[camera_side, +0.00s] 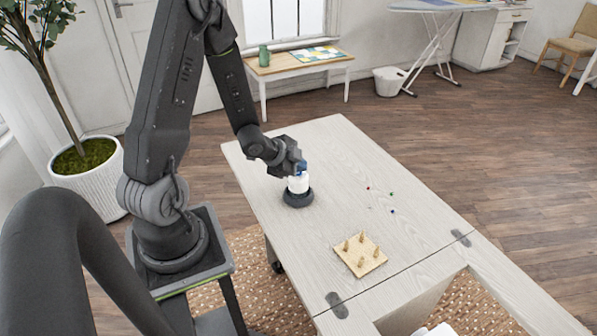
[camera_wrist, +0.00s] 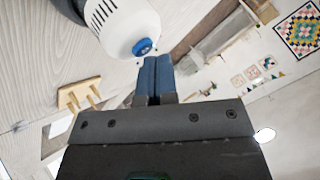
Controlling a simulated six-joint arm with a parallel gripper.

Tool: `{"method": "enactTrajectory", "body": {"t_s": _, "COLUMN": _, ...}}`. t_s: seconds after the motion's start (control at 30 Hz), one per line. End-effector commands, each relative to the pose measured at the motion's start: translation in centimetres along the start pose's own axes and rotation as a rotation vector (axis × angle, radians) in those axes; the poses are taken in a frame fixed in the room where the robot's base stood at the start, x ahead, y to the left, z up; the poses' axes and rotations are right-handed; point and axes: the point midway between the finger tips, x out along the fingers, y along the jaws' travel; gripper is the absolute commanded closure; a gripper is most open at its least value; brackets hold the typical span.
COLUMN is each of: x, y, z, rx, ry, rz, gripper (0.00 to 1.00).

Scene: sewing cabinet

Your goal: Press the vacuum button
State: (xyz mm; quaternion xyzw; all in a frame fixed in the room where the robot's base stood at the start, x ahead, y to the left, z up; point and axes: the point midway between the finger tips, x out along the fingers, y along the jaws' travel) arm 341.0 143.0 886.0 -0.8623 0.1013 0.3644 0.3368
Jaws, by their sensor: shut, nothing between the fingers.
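The vacuum is a small white body (camera_side: 298,184) on a dark round base (camera_side: 298,198), upright on the table. In the wrist view its white body (camera_wrist: 117,22) fills the upper left, with the blue button (camera_wrist: 143,46) at its end. My gripper (camera_side: 301,168) is at the top of the vacuum in the side view, hiding the button there. In the wrist view my gripper's blue fingertips (camera_wrist: 156,66) are together, empty, and right beside the button. I cannot tell whether they touch it.
A wooden peg board (camera_side: 360,262) stands on the pale table (camera_side: 330,150), nearer the front. Several small coloured pins (camera_side: 391,194) lie right of the vacuum. The table between them is clear. A hinged seam crosses the table's front part.

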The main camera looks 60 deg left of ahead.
Motion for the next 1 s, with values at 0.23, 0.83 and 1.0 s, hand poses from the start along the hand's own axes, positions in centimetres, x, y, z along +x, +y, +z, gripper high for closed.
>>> {"method": "enactTrajectory", "body": {"t_s": 0.23, "x": -0.7, "y": -0.5, "z": -0.5, "rx": 0.001, "ry": 0.0, "rz": -0.001, "gripper": 1.0}}
{"method": "enactTrajectory", "body": {"t_s": 0.83, "x": -2.7, "y": -2.0, "z": -2.0, "rx": 0.004, "ry": 0.003, "rz": -0.003, "gripper": 1.0}}
{"method": "enactTrajectory", "body": {"t_s": 1.0, "x": -3.8, "y": -2.7, "z": -2.9, "rx": 0.004, "ry": 0.005, "rz": 0.001, "gripper": 1.0}}
